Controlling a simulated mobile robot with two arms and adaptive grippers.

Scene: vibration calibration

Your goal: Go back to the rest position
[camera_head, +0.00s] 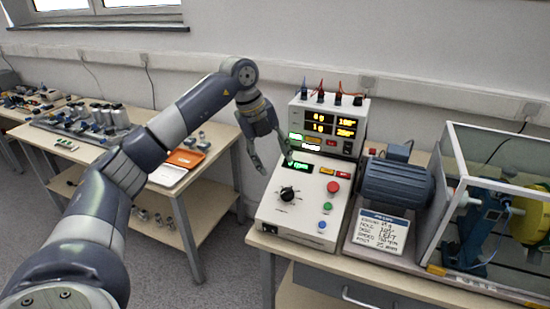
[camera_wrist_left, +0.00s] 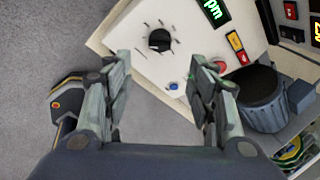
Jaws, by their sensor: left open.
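My left arm reaches in from the left in the head view, and its gripper (camera_head: 272,152) hangs at the left side of the control box (camera_head: 292,226). In the left wrist view the gripper (camera_wrist_left: 165,90) has its two fingers wide apart with nothing between them. The box has a black knob (camera_head: 287,194), a red button (camera_head: 333,187), a green button (camera_head: 327,206) and a blue button (camera_head: 322,224). The knob also shows in the left wrist view (camera_wrist_left: 159,40), beyond the fingertips. My right gripper is not in view.
A display unit (camera_head: 328,125) stands behind the box. A blue motor (camera_head: 392,182), a label card (camera_head: 381,233) and a clear-walled enclosure (camera_head: 490,150) stand to the right. A side table (camera_head: 215,146) with weights and trays is at left. Grey floor lies between the tables.

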